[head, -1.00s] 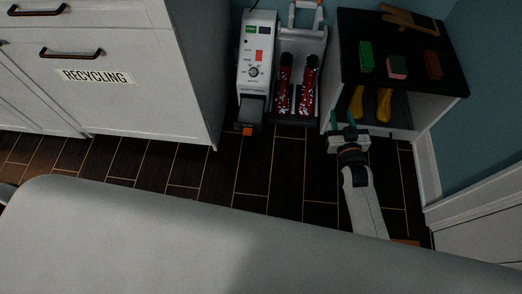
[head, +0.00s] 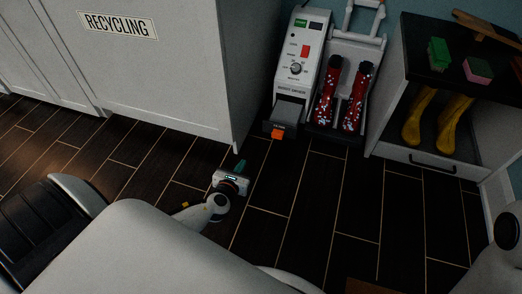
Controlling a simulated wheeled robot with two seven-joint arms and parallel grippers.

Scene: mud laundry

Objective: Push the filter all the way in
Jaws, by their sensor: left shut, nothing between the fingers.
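The filter (head: 290,113) is a dark grey drawer at the foot of the white boot machine (head: 300,60) in the head view. It sticks out from the machine's front, with a small label and an orange tab (head: 277,133) on its front end. My left gripper (head: 240,166) is low over the floor, to the left of and nearer than the filter. Its teal fingers are shut and empty, apart from the filter, and point away from me. My right gripper is not in view.
Red patterned boots (head: 328,92) stand on the rack right of the machine. A shelf unit (head: 432,160) with yellow boots (head: 413,126) stands farther right. The white recycling cabinet (head: 170,85) is at the left. Dark floor (head: 310,200) before the machine is clear.

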